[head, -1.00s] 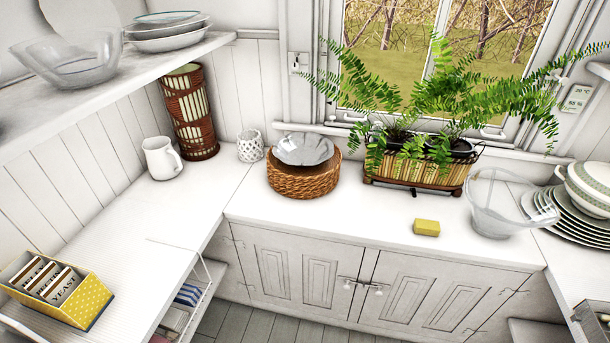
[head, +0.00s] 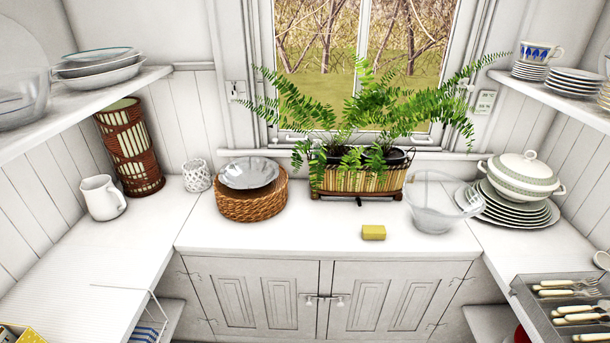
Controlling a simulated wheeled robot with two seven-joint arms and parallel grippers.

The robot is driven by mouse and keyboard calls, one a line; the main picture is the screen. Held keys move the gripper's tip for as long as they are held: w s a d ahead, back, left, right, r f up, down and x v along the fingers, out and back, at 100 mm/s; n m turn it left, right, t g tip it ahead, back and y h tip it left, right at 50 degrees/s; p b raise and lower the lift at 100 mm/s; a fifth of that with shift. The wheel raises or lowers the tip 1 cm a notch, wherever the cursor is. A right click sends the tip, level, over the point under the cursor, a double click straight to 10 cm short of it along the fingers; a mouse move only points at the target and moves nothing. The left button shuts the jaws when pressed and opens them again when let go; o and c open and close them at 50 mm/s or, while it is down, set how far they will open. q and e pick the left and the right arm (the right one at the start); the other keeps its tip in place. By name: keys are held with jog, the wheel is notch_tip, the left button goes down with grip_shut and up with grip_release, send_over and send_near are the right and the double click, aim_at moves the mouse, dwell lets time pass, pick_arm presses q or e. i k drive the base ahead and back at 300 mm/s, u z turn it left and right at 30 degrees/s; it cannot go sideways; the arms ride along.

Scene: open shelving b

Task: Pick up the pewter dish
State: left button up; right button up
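The pewter dish (head: 249,173) is a shiny grey, shallow dish with a fluted rim. It rests on top of a round woven wicker basket (head: 251,205) on the back counter, left of the fern planter. Its rim looks fully clear from above. Neither of my grippers shows in the head view.
A white patterned cup (head: 197,175) stands close left of the basket, with a white jug (head: 103,198) further left. The fern planter (head: 358,180) is close on the right. A yellow block (head: 373,232) and a clear bowl (head: 432,205) stand further right. Counter in front is clear.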

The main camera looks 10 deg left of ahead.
aim_at(254, 172)
jog(key=z, duration=0.8)
jog(key=i, duration=1.85)
jog(key=u, duration=1.6)
